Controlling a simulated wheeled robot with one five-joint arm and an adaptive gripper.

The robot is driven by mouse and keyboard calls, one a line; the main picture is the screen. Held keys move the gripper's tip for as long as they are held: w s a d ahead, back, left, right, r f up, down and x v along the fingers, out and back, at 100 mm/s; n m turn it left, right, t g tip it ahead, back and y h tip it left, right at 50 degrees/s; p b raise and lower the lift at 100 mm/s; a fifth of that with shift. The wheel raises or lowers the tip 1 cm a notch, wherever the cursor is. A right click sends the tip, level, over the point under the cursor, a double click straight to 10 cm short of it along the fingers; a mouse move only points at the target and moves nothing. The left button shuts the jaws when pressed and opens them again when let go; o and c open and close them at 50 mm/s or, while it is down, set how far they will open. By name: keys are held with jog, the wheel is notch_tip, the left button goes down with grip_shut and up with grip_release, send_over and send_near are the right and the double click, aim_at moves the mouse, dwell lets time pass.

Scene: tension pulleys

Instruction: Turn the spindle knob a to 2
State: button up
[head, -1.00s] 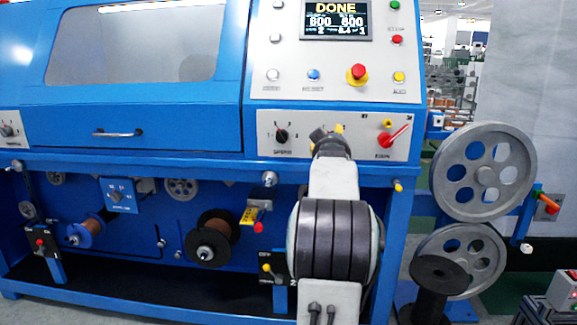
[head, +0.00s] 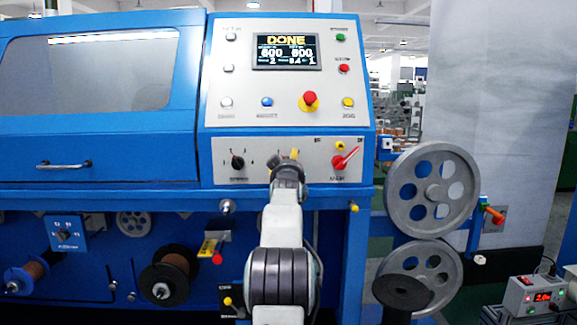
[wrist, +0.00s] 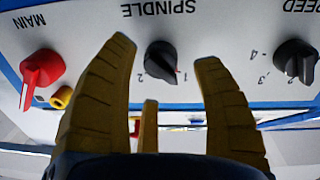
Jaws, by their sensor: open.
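The spindle knob (wrist: 161,60) is black and round with a raised grip, under the word SPINDLE, which appears upside down in the wrist view. Its pointer end, with a small red mark, faces lower right toward the 1 label. The 2 label (wrist: 141,76) is at its lower left. My gripper (wrist: 165,52) is open, its yellow-brown fingers on either side of the knob in the picture, with visible gaps. Whether the fingertips reach the knob's depth is unclear. In the head view my gripper (head: 286,163) is in front of the lower panel and hides the spindle knob.
The red main knob (wrist: 41,73) and a yellow button (wrist: 62,97) lie left of the fingers in the wrist view. The black speed knob (wrist: 296,62) lies right. Above the lower panel, the display (head: 286,52) reads DONE. A red mushroom button (head: 310,98) sticks out below it.

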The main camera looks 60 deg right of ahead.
jog(key=shift+p+x, duration=0.4)
jog(key=shift+x, duration=0.75)
jog(key=c, duration=1.2)
jog(key=shift+r, duration=0.1)
jog(key=m+p, duration=0.2)
jog(key=m, duration=0.2)
jog(key=shift+r+p, duration=0.2)
jog(key=shift+p, duration=0.2)
jog(key=shift+w+m+p, duration=0.1)
jog(key=shift+m+p, duration=1.05)
jog(key=shift+m, duration=0.45)
jog(key=shift+f, duration=0.1)
